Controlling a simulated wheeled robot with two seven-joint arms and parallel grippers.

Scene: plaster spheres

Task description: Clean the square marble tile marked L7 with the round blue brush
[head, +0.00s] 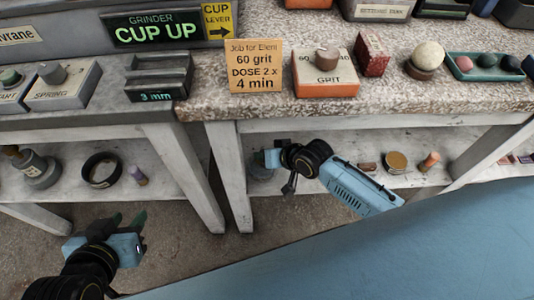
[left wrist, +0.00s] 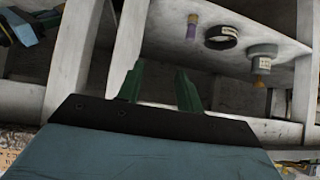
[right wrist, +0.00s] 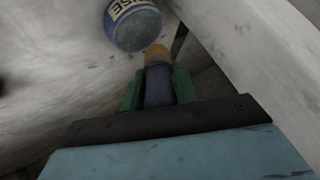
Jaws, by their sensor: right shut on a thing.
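My right gripper (right wrist: 158,86) is shut on a round brush (right wrist: 157,68) with a dark blue body and a tan tip, seen in the right wrist view. The tip points away from the fingers, towards a blue jar (right wrist: 138,25) with a partly readable label; I cannot tell whether they touch. In the head view my right gripper (head: 270,158) is at the lower shelf, and the brush is hidden there. My left gripper (head: 129,224) is open and empty, low at the left; its parted fingers show in the left wrist view (left wrist: 158,88). I can read no L7 mark on any tile.
The lower shelf (head: 330,150) holds a round tin (head: 396,161), an orange brush-like piece (head: 430,161) and small tile-like pieces (head: 507,159) at the right. The left shelf holds a black ring (head: 101,183) and a purple brush (head: 138,176). White table legs (head: 228,180) stand between.

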